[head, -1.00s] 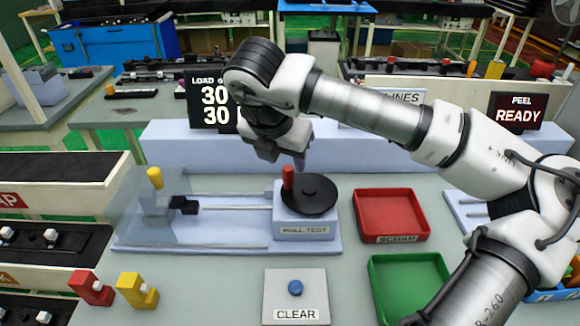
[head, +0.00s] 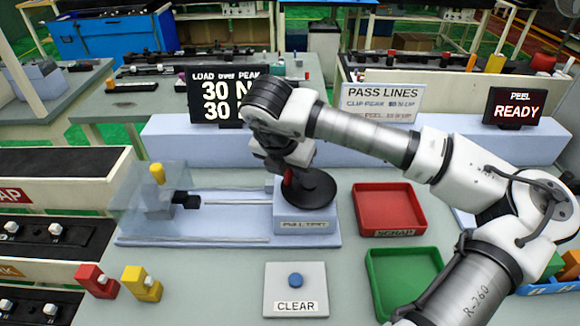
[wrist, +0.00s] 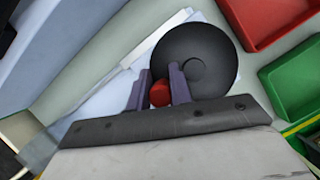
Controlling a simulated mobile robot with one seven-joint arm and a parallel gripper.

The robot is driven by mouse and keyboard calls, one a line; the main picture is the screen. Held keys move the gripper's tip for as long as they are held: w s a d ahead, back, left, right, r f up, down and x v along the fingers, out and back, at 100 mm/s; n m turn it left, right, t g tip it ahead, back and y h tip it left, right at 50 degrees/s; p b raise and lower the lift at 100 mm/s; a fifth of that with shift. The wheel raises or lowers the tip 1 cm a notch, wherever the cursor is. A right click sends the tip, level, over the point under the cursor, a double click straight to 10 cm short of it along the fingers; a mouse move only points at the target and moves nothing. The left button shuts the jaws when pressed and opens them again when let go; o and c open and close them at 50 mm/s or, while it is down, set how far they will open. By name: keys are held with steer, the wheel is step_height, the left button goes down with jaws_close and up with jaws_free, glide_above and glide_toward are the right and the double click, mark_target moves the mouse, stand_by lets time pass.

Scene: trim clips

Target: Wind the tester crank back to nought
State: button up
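The pull tester (head: 305,226) stands mid-bench with a black round crank disc (head: 315,187) and an upright red handle (head: 287,177) at the disc's left edge. My gripper (wrist: 160,88) has come down over the handle; its two fingers stand on either side of the red knob (wrist: 160,95), with no clear gap to be seen. In the head view my wrist hides part of the handle. The load display (head: 222,95) reads 30 N on the top line and 30 below, its right end covered by my arm. The sled with a yellow knob (head: 157,172) sits at the tester's left end behind a clear guard.
A red SCRAP tray (head: 425,230) and a green tray (head: 372,250) lie right of the tester. The CLEAR plate with a blue button (head: 295,281) is in front. The peel display (head: 516,107) reads READY.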

jaws_close()
steer(key=shift+s+f+b, duration=0.1)
steer(key=shift+f+b, duration=0.1)
steer(key=shift+b, duration=0.6)
